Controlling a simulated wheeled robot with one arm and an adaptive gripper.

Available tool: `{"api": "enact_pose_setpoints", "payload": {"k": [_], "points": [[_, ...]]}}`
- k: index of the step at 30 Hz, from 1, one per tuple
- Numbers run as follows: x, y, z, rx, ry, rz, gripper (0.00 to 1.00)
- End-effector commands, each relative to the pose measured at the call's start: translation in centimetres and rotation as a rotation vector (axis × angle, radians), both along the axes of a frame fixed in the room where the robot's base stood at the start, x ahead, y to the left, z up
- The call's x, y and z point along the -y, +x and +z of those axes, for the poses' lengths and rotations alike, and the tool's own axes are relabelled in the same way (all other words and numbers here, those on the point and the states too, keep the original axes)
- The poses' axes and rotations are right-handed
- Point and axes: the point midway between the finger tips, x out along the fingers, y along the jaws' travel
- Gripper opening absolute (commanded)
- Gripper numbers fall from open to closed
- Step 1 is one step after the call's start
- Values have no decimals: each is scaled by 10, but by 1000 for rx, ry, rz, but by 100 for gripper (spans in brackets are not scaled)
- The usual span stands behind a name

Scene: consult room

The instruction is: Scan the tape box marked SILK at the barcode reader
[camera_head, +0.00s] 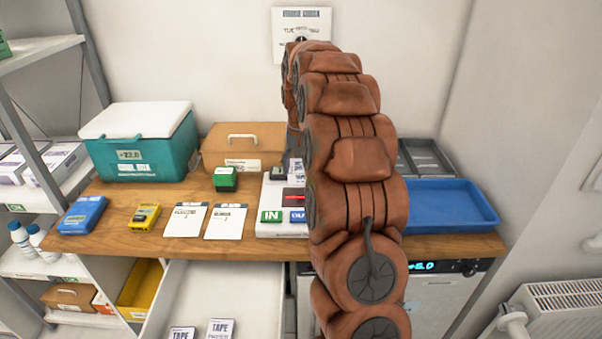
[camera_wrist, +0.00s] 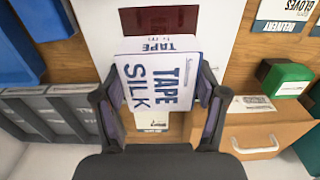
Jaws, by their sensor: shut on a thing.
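In the wrist view, a white and blue box marked TAPE SILK (camera_wrist: 160,82) sits between the two fingers of my gripper (camera_wrist: 157,92), which is shut on it. A face with TAPE lettering shows just beyond its top edge. Past it is a white panel with a dark red window (camera_wrist: 159,18), apparently the barcode reader. In the head view the white reader panel (camera_head: 264,200) lies on the table, with a dark red window and IN and OUT labels. My arm covers its right part and most of my gripper. The gap between box and panel is unclear.
A green-topped box (camera_head: 225,179), two white cards (camera_head: 186,219), a yellow device (camera_head: 145,216) and a blue box (camera_head: 82,214) lie left of the reader. A teal cooler (camera_head: 143,155) and brown case (camera_head: 242,146) stand behind. A blue tray (camera_head: 450,224) is right. An open drawer (camera_head: 215,290) holds tape boxes.

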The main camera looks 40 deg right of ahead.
Motion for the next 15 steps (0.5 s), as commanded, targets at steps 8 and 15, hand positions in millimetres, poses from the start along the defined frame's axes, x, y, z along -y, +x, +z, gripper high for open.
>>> {"api": "enact_pose_setpoints", "payload": {"k": [8,15], "points": [[0,0,28,0,0,0,37],[0,0,52,0,0,0,37]]}}
